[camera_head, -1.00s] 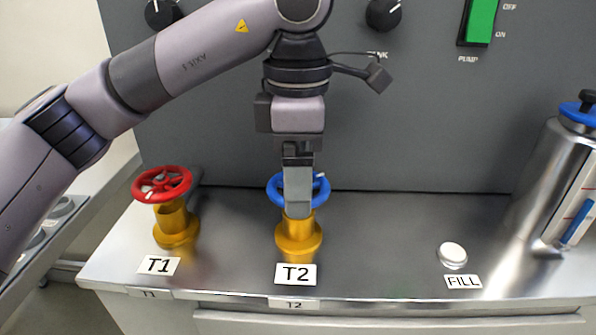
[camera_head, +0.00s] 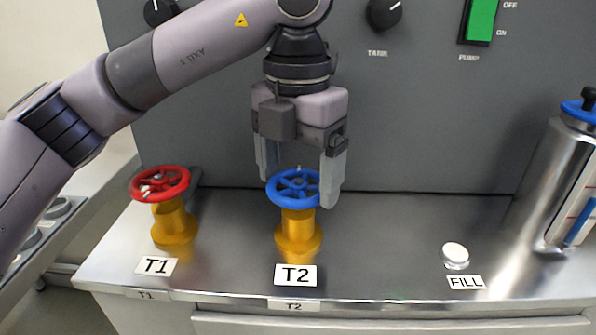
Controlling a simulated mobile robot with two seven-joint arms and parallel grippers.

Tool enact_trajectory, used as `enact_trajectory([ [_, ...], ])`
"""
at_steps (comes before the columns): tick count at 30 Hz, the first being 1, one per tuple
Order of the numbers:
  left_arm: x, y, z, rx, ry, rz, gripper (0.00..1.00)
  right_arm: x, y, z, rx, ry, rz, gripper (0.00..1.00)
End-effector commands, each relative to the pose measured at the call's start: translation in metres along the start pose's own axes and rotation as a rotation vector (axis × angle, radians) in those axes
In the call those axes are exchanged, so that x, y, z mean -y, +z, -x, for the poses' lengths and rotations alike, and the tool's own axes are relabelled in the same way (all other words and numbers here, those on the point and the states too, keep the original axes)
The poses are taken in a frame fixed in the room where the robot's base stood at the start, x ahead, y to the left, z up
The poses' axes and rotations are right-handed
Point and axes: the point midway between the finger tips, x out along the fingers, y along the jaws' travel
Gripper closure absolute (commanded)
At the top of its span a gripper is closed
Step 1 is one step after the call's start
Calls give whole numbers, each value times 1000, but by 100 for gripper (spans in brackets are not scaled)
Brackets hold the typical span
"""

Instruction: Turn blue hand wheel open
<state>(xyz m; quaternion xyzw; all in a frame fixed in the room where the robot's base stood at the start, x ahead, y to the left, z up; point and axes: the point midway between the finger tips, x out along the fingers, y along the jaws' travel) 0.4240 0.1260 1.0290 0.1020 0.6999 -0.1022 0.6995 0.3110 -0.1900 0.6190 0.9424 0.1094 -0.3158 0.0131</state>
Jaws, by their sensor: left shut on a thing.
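The blue hand wheel (camera_head: 293,188) lies level on top of a yellow valve body (camera_head: 298,235) behind the T2 label (camera_head: 296,275). My left gripper (camera_head: 300,190) points down over it, one finger at the wheel's left rear and the other at its right side. It is shut on the blue wheel across its rim. My right gripper is not in view.
A red hand wheel (camera_head: 160,184) on a yellow body stands to the left, behind the T1 label (camera_head: 156,266). A white FILL button (camera_head: 455,255) and a metal vessel (camera_head: 545,185) are at the right. The grey panel (camera_head: 420,120) rises behind, with knobs and a green switch (camera_head: 482,20).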

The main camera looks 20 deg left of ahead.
Motion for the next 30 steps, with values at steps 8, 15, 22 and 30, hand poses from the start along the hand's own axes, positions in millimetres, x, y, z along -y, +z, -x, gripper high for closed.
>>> enact_trajectory([
  [8,-1,0,1,5,2,264,46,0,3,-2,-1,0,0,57],
  [15,0,0,1,5,1,492,46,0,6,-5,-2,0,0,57],
  [22,0,0,1,5,0,710,46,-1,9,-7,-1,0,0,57],
  [30,0,1,1,5,0,965,46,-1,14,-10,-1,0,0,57],
])
